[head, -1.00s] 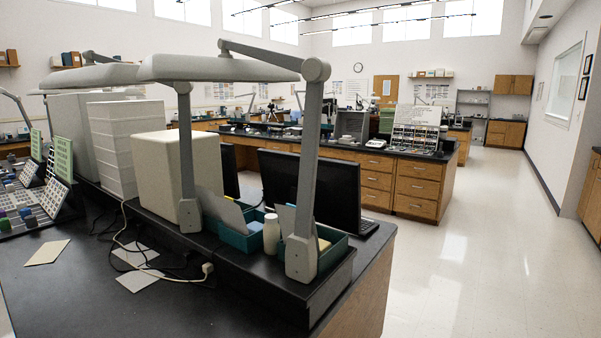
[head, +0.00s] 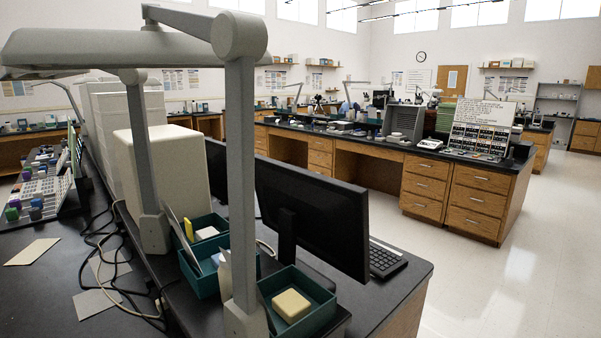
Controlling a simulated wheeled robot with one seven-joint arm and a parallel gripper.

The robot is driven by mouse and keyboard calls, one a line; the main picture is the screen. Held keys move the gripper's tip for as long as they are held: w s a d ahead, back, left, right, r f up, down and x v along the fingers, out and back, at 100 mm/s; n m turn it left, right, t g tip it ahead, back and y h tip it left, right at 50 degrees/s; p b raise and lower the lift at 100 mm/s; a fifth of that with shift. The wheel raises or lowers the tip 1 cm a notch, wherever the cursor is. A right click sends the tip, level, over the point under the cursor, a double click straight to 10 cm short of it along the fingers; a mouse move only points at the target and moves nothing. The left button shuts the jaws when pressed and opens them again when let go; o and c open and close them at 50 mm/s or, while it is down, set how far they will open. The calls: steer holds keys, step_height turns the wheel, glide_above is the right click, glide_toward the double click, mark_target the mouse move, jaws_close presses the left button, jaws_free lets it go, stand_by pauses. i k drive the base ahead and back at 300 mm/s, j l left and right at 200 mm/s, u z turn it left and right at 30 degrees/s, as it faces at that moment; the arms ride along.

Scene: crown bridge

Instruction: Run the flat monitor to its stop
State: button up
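A flat black monitor (head: 318,215) stands on the near bench in the head view, right of the grey lamp post (head: 241,180). I see it from behind, with its stand in shadow below. Part of a second dark screen (head: 216,170) shows to its left, mostly hidden by the lamp post and a cream box. A black keyboard (head: 384,258) lies at the monitor's right, partly hidden by it. My gripper is not in view.
Teal trays (head: 300,296) with small items sit in front of the monitor. A cream box (head: 172,170) and loose cables (head: 110,262) are to the left. Another bench with wooden drawers (head: 478,202) stands behind. The pale floor (head: 480,285) at right is clear.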

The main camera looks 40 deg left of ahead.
mark_target(332, 227)
steer(key=i+l+u, duration=0.1)
steer(key=i+u, duration=0.35)
steer(key=i+l+u, duration=0.15)
steer(key=i+u, duration=0.15)
steer(key=u, duration=0.15)
steer(key=i+l+u, duration=0.3)
steer(key=u, duration=0.2)
steer(key=i+l+u, duration=0.2)
steer(key=l+u, duration=0.25)
